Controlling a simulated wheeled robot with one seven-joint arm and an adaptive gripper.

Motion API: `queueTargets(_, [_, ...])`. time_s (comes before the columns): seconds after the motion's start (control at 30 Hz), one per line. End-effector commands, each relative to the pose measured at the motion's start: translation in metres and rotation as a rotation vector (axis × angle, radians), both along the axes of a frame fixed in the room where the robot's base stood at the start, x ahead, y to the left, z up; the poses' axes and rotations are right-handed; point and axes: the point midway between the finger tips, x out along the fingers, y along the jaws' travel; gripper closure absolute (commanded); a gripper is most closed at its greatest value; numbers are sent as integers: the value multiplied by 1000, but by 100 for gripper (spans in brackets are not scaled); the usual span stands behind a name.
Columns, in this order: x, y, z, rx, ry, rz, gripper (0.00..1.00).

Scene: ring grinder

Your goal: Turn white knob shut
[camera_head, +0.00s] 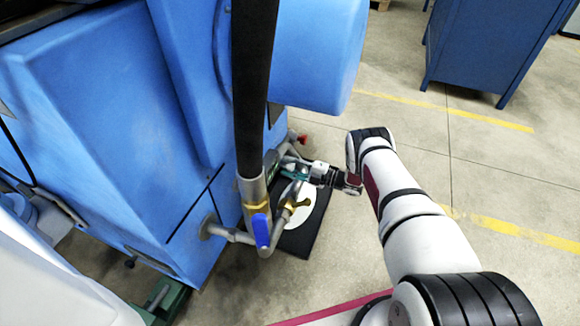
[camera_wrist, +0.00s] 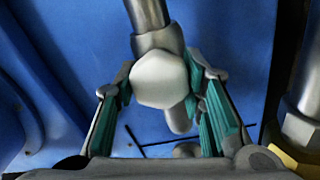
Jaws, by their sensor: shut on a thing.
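The white knob (camera_wrist: 160,80) sits at the end of a grey metal pipe in the wrist view, with a pale rounded part just below it. My gripper (camera_wrist: 162,92) has its two teal-padded fingers on either side of the knob and is shut on it. In the head view my gripper (camera_head: 290,173) reaches in from the right to the pipework beside the blue machine (camera_head: 120,120). The knob itself is hard to make out there.
A blue-handled valve (camera_head: 262,230) and a black hose (camera_head: 254,90) stand close to the left of my gripper. A red knob (camera_head: 302,138) is just behind. A blue cabinet (camera_head: 490,45) stands far right; the floor between is open.

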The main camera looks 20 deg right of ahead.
Motion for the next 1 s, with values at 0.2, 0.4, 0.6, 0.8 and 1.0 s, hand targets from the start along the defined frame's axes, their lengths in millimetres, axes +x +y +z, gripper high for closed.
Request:
queueTargets(0.2, [-1, 0, -1, -1, 3, 0, 42])
queueTargets(0.4, [0, 0, 0, 0, 1, 0, 42])
queueTargets(0.6, [-8, -13, -1, -1, 3, -2, 42])
queueTargets(0.8, [-31, -44, -1, -1, 3, -3, 42])
queueTargets(1.0, [-54, -75, -1, 0, 3, -3, 42])
